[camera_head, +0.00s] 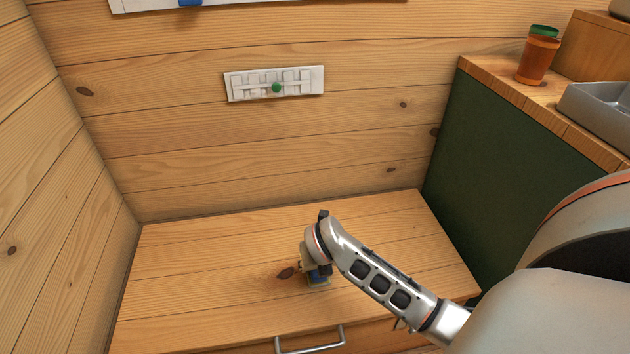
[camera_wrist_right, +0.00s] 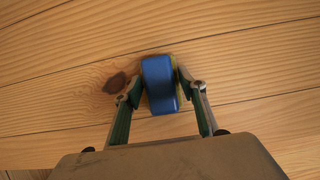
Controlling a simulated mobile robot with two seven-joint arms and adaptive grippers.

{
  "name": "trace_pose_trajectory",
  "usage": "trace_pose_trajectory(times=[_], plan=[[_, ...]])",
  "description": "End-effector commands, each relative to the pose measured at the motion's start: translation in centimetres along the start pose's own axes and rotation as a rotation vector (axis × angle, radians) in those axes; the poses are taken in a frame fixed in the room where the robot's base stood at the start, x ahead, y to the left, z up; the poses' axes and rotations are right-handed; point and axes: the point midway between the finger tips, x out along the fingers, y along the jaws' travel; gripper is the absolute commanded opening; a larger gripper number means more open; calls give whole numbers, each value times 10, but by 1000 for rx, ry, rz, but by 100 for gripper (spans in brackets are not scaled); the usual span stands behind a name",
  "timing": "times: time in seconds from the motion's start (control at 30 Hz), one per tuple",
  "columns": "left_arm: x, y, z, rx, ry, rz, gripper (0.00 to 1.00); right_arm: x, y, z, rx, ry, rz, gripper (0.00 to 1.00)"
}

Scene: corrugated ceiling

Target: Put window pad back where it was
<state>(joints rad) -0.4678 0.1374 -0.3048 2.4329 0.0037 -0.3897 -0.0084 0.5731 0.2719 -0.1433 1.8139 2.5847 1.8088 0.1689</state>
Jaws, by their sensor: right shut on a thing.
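The window pad (camera_wrist_right: 160,85) is a small block with a blue face and a yellowish side. It sits between the two fingers of my right gripper (camera_wrist_right: 158,76), which is shut on it. My left gripper is not in view.
The wooden bench top (camera_head: 200,265) is otherwise clear, with a drawer handle (camera_head: 310,342) at its front. A white rack with a green knob (camera_head: 276,87) hangs on the plank wall. A counter at right holds an orange cup (camera_head: 537,60) and grey tray (camera_head: 597,112).

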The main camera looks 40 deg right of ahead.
Motion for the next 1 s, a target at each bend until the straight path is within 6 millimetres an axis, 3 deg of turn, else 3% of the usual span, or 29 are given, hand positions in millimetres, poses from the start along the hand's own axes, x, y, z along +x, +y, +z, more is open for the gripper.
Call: trace_pose_trajectory(times=[0.23, 0.27, 0.3, 0.73, 0.9, 1.0], plan=[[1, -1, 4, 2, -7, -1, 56, 2, 0, -1, 1, 1, 0, 24], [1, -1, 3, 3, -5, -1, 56, 1, 0, -1, 1, 0, 0, 49], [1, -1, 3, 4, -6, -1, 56, 1, 0, 0, 1, 0, 0, 58], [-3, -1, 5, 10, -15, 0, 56, -6, 1, 2, 0, -4, 2, 58], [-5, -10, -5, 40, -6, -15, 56, -35, 3, 7, 2, -11, 8, 58], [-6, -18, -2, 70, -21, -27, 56, -58, 3, 9, 3, -14, 9, 58]])
